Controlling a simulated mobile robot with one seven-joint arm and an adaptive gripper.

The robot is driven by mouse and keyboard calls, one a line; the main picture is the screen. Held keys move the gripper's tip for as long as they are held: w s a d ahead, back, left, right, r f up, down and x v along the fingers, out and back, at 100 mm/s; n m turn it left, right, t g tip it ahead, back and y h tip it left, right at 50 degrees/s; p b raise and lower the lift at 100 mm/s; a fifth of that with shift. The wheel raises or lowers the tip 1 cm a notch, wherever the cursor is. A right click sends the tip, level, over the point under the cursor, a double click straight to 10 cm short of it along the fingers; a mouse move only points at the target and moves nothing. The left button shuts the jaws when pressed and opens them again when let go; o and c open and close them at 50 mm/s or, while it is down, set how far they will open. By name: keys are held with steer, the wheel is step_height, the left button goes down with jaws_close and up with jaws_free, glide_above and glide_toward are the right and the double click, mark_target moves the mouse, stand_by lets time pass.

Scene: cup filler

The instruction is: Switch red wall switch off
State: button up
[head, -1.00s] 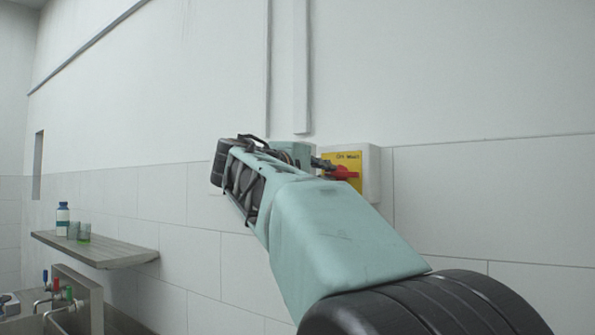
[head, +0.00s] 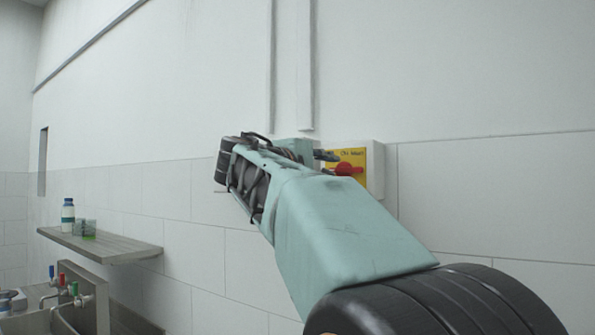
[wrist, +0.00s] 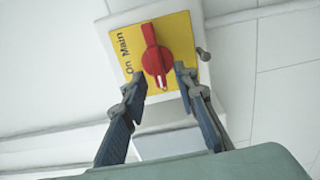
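The red wall switch (wrist: 154,58) is a rotary knob on a yellow plate (wrist: 178,32) in a white box (wrist: 119,16) on the wall. In the wrist view the knob's long axis runs nearly up and down, tilted slightly, with a white mark at its lower end. In the head view the red knob (head: 348,169) shows on the box at the centre right. My gripper (wrist: 160,82) is open, its two fingers on either side of the knob's lower end. I cannot tell whether a finger touches it. In the head view my gripper (head: 326,155) is partly hidden by my arm.
A grey shelf (head: 130,251) at the left holds a white and blue bottle (head: 68,215) and small cups (head: 89,230). Taps with coloured handles (head: 62,281) stand below it. A vertical conduit (head: 304,70) runs above the switch. The wall to the right is clear.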

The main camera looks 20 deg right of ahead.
steer(key=shift+s+a, duration=0.1)
steer(key=v, duration=1.1)
steer(key=shift+s+a, duration=0.3)
steer(key=shift+w, duration=0.1)
